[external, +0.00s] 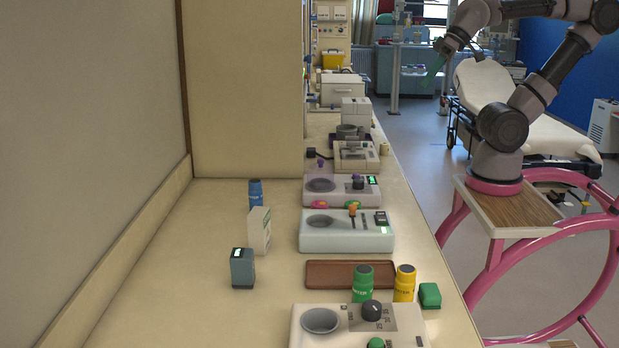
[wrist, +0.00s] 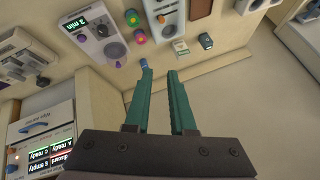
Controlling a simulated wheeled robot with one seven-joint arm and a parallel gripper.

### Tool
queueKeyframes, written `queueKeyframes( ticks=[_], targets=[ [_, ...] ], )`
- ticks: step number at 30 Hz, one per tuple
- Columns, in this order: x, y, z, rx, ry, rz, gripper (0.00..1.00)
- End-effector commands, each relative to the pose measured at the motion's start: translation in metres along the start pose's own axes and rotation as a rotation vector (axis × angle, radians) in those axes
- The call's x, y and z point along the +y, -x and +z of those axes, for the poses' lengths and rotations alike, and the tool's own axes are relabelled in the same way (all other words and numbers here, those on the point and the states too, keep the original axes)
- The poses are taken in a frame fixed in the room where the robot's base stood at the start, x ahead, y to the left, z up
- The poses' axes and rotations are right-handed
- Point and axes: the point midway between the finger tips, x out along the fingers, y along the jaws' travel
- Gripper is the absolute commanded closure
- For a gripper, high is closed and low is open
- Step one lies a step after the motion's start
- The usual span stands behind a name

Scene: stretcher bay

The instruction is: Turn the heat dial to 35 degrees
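The likely heat dial is a dark round knob (external: 371,310) on the nearest pale device (external: 300,328), at the bottom of the external view. Numbers are printed around it, but they are too small for me to read its setting surely. A green-capped knob sits in front of it. My gripper (external: 433,72) is raised high in the air over the floor, right of the counter and far from this dial. In the wrist view my gripper (wrist: 158,71) has its two green fingers apart with nothing between them. I cannot make out the heat dial in the wrist view.
A green bottle (external: 362,284) and a yellow bottle (external: 404,283) stand just behind the dial, by a brown tray (external: 320,274). A green block (external: 430,295) is at right. Several more devices line the counter behind. The counter's left side holds a teal timer (external: 242,268) and white box (external: 260,231).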

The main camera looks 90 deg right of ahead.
Motion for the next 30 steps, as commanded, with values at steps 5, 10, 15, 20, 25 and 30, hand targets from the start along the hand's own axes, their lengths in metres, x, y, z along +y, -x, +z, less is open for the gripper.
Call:
queueKeyframes(
  ticks=[5,10,15,20,25,30],
  targets=[
    [-0.023,-0.007,-0.020,-0.054,-0.021,-0.012,0.24],
    [-0.077,-0.032,-0.057,-0.168,-0.076,-0.015,0.24],
    [-0.144,-0.075,-0.081,-0.276,-0.133,0.015,0.24],
    [-0.212,-0.128,-0.082,-0.360,-0.174,0.068,0.24],
    [-0.286,-0.192,-0.056,-0.427,-0.205,0.146,0.24],
    [-0.355,-0.259,-0.001,-0.466,-0.222,0.238,0.24]
  ],
)
